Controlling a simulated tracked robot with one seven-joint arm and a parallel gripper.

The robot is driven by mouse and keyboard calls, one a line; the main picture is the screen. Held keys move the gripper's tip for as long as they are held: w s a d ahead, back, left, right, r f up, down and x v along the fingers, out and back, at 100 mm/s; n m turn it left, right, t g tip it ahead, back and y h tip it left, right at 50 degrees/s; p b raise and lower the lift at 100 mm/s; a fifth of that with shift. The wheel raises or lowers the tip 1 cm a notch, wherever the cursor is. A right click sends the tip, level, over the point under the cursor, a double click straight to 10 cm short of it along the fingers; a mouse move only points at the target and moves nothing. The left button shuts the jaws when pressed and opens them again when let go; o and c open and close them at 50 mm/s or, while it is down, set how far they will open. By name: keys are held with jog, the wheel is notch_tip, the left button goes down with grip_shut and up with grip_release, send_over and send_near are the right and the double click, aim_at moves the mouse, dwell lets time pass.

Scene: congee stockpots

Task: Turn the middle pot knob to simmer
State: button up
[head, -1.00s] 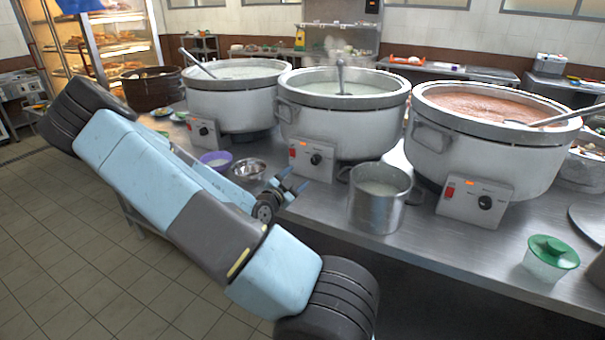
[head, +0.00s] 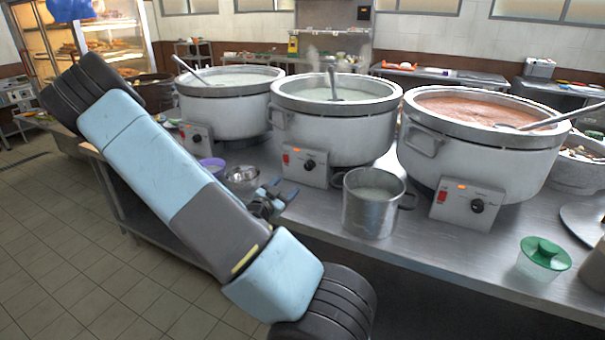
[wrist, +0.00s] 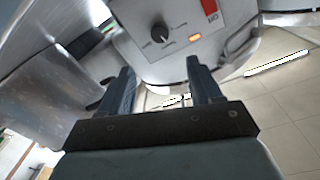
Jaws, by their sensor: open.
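The middle pot (head: 335,125) is a large white stockpot with a ladle in it. Its control box (head: 293,163) has a red switch and a dark knob (head: 310,164). In the wrist view the picture is upside down, and the box (wrist: 225,45), knob (wrist: 159,32) and lit orange lamp (wrist: 195,38) are ahead of my gripper (wrist: 158,68). The jaws are open and empty, apart from the knob, which shows beyond the gap between them. The knob's scale marks are too small to read. In the head view my gripper (head: 279,189) is low, left of and below the knob.
A small steel pot (head: 372,215) stands just right of the middle box. Purple (head: 212,168) and steel (head: 242,179) bowls stand left of my gripper. Left (head: 228,110) and right (head: 475,160) stockpots flank the middle one.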

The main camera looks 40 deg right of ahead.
aim_at(308, 167)
jog(key=x, duration=1.3)
jog(key=shift+d, duration=0.4)
jog(key=shift+f, duration=0.1)
jog(key=c, duration=1)
jog(key=shift+s+m, duration=0.1)
jog(key=shift+m, duration=1.1)
jog(key=shift+c, duration=0.2)
jog(key=o, duration=1)
jog(key=shift+o, duration=0.2)
jog(key=shift+a, duration=0.1)
jog(key=v, duration=1.3)
jog(key=shift+a, duration=0.35)
